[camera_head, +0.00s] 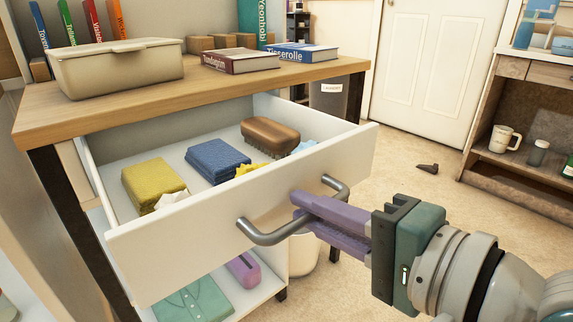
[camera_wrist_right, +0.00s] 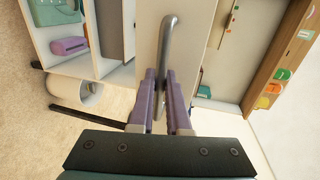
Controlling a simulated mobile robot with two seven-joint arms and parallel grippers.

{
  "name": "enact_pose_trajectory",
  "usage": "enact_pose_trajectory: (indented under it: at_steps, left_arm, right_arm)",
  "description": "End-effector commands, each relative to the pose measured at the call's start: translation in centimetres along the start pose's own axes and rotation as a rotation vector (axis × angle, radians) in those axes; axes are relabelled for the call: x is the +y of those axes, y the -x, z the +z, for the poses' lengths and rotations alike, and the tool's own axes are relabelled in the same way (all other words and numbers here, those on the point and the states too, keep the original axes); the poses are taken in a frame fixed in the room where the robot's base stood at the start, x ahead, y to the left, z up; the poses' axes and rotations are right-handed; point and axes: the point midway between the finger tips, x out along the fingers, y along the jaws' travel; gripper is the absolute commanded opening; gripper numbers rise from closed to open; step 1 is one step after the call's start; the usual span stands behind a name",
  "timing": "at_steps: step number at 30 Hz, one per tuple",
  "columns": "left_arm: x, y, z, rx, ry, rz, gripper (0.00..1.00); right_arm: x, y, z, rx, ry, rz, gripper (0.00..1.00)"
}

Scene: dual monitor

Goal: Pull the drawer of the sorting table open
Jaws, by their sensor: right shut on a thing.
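The white drawer (camera_head: 170,255) of the wooden-topped sorting table (camera_head: 200,85) stands pulled well out, with its inside showing. A grey bar handle (camera_head: 265,238) is on its front. My right gripper (camera_head: 303,207) has its purple fingers closed around the handle's bar. In the right wrist view the handle (camera_wrist_right: 169,40) runs between the two fingers of the gripper (camera_wrist_right: 160,85). The drawer holds a yellow sponge-like block (camera_head: 152,180), a blue block (camera_head: 217,160), a brown brush (camera_head: 270,135) and crumpled cloths. My left gripper is not in view.
A beige bin (camera_head: 118,72) and two books (camera_head: 240,62) lie on the tabletop. Below the drawer, a shelf holds a green folded item (camera_head: 195,298) and a purple box (camera_head: 243,270). A wooden shelf unit (camera_head: 500,170) stands at the right. The floor before the door (camera_head: 430,60) is mostly clear.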

Motion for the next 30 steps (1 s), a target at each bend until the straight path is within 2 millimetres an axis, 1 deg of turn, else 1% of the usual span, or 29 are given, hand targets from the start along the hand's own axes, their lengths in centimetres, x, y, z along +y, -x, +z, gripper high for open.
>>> enact_pose_trajectory:
  at_steps: [6, 17, 18, 24, 26, 30]
  left_arm:
    - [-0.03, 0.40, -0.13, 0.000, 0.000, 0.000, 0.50]
    - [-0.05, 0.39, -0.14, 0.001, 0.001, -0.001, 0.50]
    - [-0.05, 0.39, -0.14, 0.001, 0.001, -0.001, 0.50]
    - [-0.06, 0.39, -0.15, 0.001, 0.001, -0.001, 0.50]
    - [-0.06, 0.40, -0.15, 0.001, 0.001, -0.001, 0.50]
    - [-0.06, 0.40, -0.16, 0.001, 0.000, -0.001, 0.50]
  right_arm:
    - [0.19, 0.52, 0.02, -0.001, -0.001, 0.003, 0.00]
    - [0.27, 0.55, 0.02, -0.001, -0.001, 0.003, 0.00]
    - [0.27, 0.55, 0.02, -0.001, -0.001, 0.003, 0.17]
    - [0.23, 0.54, 0.02, -0.001, -0.001, 0.003, 0.39]
    - [0.22, 0.54, 0.02, -0.001, -0.001, 0.002, 0.45]
    - [0.20, 0.53, 0.02, -0.001, -0.001, 0.002, 0.45]
